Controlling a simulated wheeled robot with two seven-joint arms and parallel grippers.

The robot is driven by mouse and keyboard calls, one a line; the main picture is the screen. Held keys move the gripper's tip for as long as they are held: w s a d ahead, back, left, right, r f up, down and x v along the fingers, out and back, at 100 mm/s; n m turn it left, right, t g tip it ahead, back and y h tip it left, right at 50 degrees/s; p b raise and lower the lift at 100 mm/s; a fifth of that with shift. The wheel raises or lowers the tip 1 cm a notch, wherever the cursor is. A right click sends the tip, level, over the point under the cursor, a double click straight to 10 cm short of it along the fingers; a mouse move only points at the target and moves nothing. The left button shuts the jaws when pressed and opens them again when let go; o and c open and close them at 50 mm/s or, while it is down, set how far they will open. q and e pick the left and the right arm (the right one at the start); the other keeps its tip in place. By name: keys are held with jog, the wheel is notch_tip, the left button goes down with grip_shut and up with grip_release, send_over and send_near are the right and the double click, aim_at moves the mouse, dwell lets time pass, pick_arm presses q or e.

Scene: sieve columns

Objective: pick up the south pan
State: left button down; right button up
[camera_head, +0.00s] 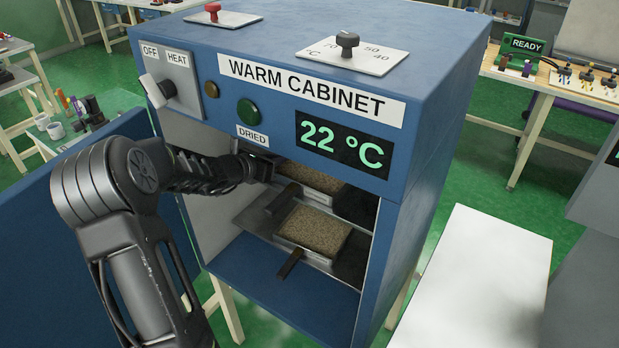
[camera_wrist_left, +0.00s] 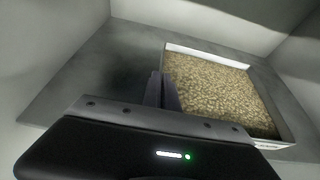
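Two grey pans of tan grain sit inside the blue warm cabinet: an upper pan (camera_head: 312,177) and a lower pan (camera_head: 315,229). No readable marking shows which is the south pan. A dark handle (camera_head: 285,198) shows at the front of the upper pan, and another handle (camera_head: 290,263) juts from the lower pan. My left gripper (camera_head: 272,168) reaches into the upper opening, left of the upper pan. In the left wrist view its fingers (camera_wrist_left: 163,91) look close together beside a grain-filled pan (camera_wrist_left: 222,88). Whether they hold anything is hidden. My right gripper is out of view.
The cabinet's top panel (camera_head: 311,88) overhangs the opening, and its blue door (camera_head: 75,215) stands open at the left. A white tabletop (camera_head: 480,285) is at the right. The cabinet floor (camera_head: 270,285) below the lower pan is bare.

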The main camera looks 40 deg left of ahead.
pick_arm(q)
jog(key=shift+r, duration=0.2)
dwell(0.6)
jog(key=shift+r, duration=0.55)
notch_tip(320, 180, up, 2)
jog(key=s+b, duration=0.3)
jog(key=s, duration=1.5)
jog(key=shift+d, duration=0.2)
